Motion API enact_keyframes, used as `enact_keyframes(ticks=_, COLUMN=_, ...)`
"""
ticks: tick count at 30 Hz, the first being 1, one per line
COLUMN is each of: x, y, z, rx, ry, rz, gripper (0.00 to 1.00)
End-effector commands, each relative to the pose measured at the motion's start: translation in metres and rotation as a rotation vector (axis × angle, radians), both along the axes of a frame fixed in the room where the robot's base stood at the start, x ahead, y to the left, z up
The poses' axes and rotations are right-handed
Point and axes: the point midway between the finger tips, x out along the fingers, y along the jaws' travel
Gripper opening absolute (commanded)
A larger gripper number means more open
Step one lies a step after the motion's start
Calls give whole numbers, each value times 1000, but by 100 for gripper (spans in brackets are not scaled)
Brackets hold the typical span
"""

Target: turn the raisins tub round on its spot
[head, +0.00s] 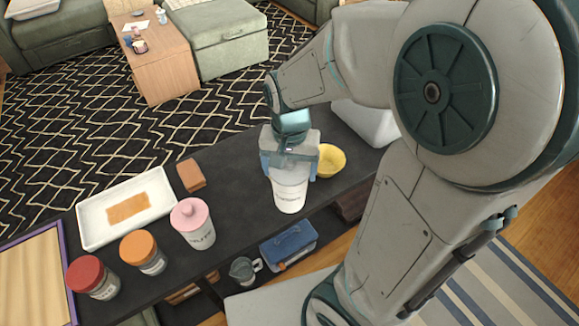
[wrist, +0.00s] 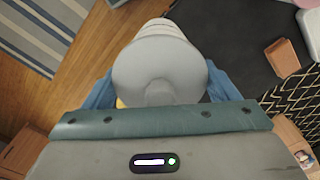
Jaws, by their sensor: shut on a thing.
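A white tub (head: 290,197) with dark lettering, too small to read surely, is at the front edge of the dark table. It looks upright. My gripper (head: 289,170) points down over it and is shut on it, with a blue finger on each side. In the wrist view the tub's pale grey, knobbed lid (wrist: 160,70) fills the space between the fingers (wrist: 158,90). I cannot tell whether the tub's base touches the table. Its far side is hidden.
A yellow bowl (head: 329,160) stands close to the right of the tub. To the left on the dark table (head: 235,165) are a brown block (head: 191,175), a pink-lidded jar (head: 193,222), an orange-lidded jar (head: 142,252), a red-lidded jar (head: 92,277) and a white tray (head: 90,222).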

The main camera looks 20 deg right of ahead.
Motion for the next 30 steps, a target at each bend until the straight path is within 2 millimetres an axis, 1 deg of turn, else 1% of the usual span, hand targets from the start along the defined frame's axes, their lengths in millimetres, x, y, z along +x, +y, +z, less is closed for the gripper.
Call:
enact_keyframes(ticks=4, x=1, y=0, z=-1, rx=1, ry=-3, rz=76, gripper=12)
enact_keyframes(ticks=12, x=1, y=0, z=-1, rx=0, ry=-3, rz=371, gripper=12)
enact_keyframes(ticks=15, x=1, y=0, z=-1, rx=0, ry=-2, rz=453, gripper=12)
enact_keyframes(ticks=19, x=0, y=0, z=0, rx=1, ry=-1, rz=498, gripper=12)
enact_keyframes(ticks=26, x=0, y=0, z=0, rx=1, ry=-1, rz=500, gripper=12)
enact_keyframes(ticks=30, x=0, y=0, z=-1, rx=0, ry=-2, rz=572, gripper=12)
